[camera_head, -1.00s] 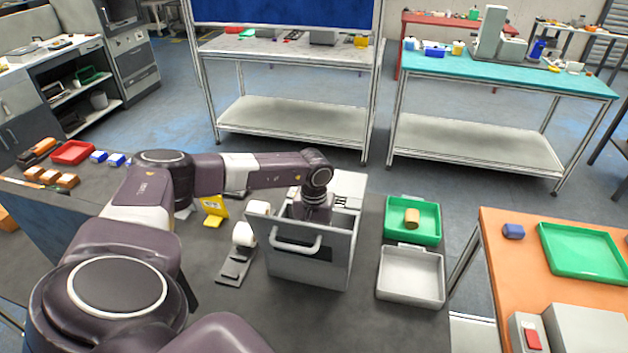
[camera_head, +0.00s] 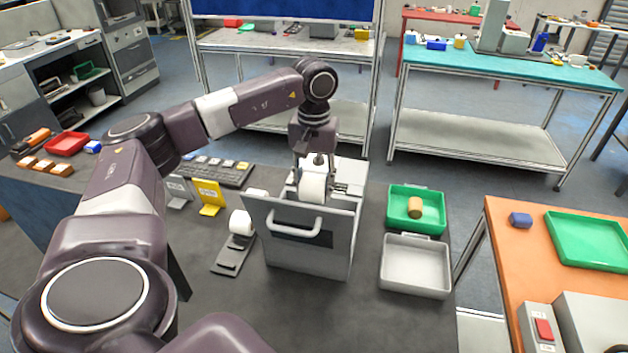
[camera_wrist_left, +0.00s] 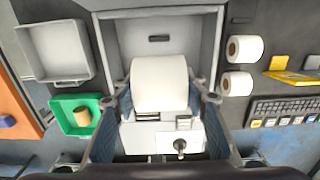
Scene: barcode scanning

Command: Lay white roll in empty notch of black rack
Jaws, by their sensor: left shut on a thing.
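A white roll (camera_head: 313,188) is held at the top of the grey open-topped box (camera_head: 300,254). My left gripper (camera_head: 313,178) points down and is shut on this roll. In the left wrist view the roll (camera_wrist_left: 159,83) sits between the two fingers (camera_wrist_left: 160,98). The black rack (camera_head: 233,258) lies on the dark table left of the box. The near part of the rack is bare. My right gripper is not in view.
A green tray (camera_head: 417,224) with a tan roll and an empty grey tray (camera_head: 414,265) stand right of the box. A yellow stand (camera_head: 209,195) and a keyboard (camera_head: 222,172) lie behind the rack. The table front is clear.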

